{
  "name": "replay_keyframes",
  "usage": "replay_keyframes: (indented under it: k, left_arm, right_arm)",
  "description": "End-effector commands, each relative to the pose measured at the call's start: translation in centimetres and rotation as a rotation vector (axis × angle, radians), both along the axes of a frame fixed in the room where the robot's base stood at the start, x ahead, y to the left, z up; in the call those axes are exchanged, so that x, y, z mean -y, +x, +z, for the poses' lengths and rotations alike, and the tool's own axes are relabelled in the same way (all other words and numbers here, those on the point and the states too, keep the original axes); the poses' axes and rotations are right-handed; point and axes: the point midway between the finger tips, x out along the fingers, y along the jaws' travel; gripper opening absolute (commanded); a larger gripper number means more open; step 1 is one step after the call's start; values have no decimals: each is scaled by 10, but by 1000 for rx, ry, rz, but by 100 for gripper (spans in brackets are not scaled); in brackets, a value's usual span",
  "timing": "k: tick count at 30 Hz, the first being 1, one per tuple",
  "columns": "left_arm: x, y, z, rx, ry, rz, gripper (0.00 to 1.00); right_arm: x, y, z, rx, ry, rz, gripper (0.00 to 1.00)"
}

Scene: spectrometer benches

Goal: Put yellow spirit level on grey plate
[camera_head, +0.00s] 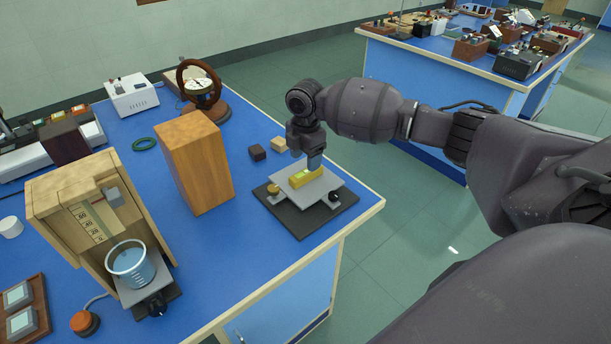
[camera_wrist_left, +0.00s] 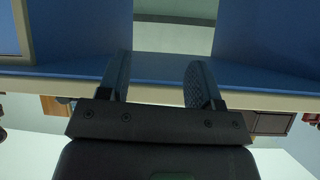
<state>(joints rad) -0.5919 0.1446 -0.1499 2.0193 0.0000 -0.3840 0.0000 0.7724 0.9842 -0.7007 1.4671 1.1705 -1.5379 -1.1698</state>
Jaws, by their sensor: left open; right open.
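The yellow spirit level (camera_head: 304,179) lies on the grey plate (camera_head: 322,190) of a small stand with a black base. My right gripper (camera_head: 314,163) points down at the level's far right end. Its fingers are open, with the tips at or just above the level; I cannot tell whether they touch it. In the left wrist view my left gripper (camera_wrist_left: 157,78) is open with nothing between its fingers. The left gripper is not seen in the head view.
A tall wooden block (camera_head: 196,165) stands left of the stand. A small dark block (camera_head: 257,152) and a pale block (camera_head: 279,144) lie behind it. A wooden case with a glass beaker (camera_head: 131,265) is at the front left. The blue bench's right edge is close to the stand.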

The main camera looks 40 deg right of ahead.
Motion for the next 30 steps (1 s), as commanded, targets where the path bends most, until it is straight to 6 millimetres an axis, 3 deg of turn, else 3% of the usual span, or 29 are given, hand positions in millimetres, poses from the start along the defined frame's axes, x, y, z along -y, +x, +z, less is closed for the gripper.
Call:
replay_keyframes:
  k: [12, 20, 30]
  left_arm:
    - [2, 7, 1, 14, -1, -6, 59]
    - [2, 7, 1, 13, 0, -6, 59]
    - [1, 6, 0, 10, 0, -5, 59]
  right_arm:
    - [-1, -5, -47, -2, 1, -1, 60]
    - [0, -5, -50, 1, 0, 0, 60]
    - [0, -5, -50, 1, 0, -1, 11]
